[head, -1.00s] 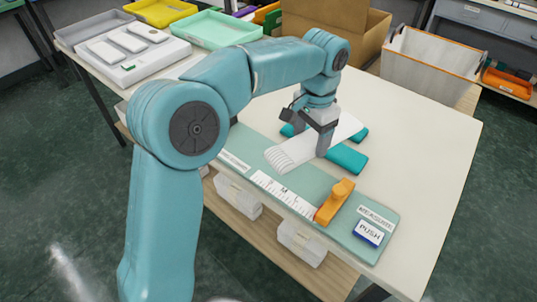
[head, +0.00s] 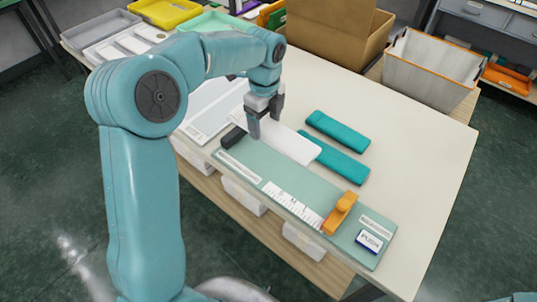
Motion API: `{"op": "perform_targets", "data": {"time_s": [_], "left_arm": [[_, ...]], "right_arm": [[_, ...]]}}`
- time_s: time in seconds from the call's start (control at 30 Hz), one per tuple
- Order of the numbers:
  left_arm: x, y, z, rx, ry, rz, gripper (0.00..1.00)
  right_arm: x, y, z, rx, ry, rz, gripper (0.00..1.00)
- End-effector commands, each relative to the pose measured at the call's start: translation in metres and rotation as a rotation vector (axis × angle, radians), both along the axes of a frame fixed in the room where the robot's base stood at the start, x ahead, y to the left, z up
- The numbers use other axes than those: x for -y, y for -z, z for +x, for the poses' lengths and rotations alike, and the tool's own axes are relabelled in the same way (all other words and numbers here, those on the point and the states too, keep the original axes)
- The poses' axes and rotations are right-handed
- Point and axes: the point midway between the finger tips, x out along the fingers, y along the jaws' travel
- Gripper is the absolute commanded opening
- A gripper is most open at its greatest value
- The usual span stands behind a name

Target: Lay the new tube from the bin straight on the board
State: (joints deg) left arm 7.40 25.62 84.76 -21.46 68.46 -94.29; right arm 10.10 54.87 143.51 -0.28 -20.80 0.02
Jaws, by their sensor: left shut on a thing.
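The white tube (head: 290,144) lies flat-looking over the far side of the green board (head: 262,168), running from upper left to lower right. Its right end reaches beside a teal pad. My left gripper (head: 265,122) is shut on the tube near its left end. I cannot tell whether the tube touches the board. The board has a dark block (head: 233,137) at its left end, a white ruler strip (head: 292,205), an orange slider (head: 340,213) and a PUSH button (head: 369,241). The bin (head: 432,70), pale with an orange rim, stands at the back right. My right gripper is not in view.
Two teal pads (head: 337,131) (head: 341,163) lie on the table behind the board. A cardboard box (head: 335,35) stands at the back. Trays (head: 165,12) sit at the far left. The right part of the table (head: 425,150) is clear.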

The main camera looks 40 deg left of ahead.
Motion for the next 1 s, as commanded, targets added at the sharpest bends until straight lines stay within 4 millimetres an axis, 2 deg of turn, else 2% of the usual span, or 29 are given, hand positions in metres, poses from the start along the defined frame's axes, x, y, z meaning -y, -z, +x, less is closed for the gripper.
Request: {"op": "perform_targets", "data": {"time_s": [0.03, 0.1, 0.3, 0.47, 0.7, 1.0], "left_arm": [[-0.001, 0.016, -0.001, -0.006, -0.001, -0.002, 0.45], [0.000, 0.037, -0.001, -0.007, -0.001, -0.001, 0.45], [-0.002, 0.077, 0.000, -0.003, -0.002, -0.002, 0.45], [-0.003, 0.091, 0.000, -0.001, -0.003, -0.001, 0.45], [-0.003, 0.126, 0.000, -0.001, -0.003, -0.001, 0.45], [-0.003, 0.130, 0.001, 0.001, -0.003, 0.000, 0.45]], "right_arm": [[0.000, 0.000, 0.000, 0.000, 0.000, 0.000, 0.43], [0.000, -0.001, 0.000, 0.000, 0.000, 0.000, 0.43], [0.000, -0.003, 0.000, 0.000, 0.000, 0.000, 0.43], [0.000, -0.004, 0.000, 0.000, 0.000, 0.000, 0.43], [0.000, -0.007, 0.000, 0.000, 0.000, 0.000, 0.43], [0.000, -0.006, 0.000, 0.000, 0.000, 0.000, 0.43]]}}
